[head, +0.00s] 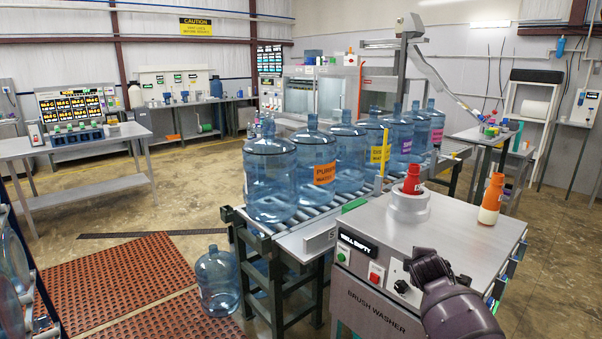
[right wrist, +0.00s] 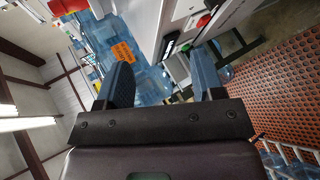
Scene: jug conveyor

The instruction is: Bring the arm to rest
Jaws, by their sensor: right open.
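My right arm (head: 458,305) comes in from the lower right of the head view, in front of the brush washer (head: 375,300). Its gripper (head: 428,262) is by the washer's front top edge, near the control panel; I cannot tell its exact gap to the washer. In the right wrist view the gripper (right wrist: 163,62) has its two dark fingers spread wide with nothing between them. My left gripper is in neither view.
Blue water jugs (head: 270,180) stand in a row on the roller conveyor (head: 287,229). Another jug (head: 217,283) stands on the floor near orange mats (head: 120,275).

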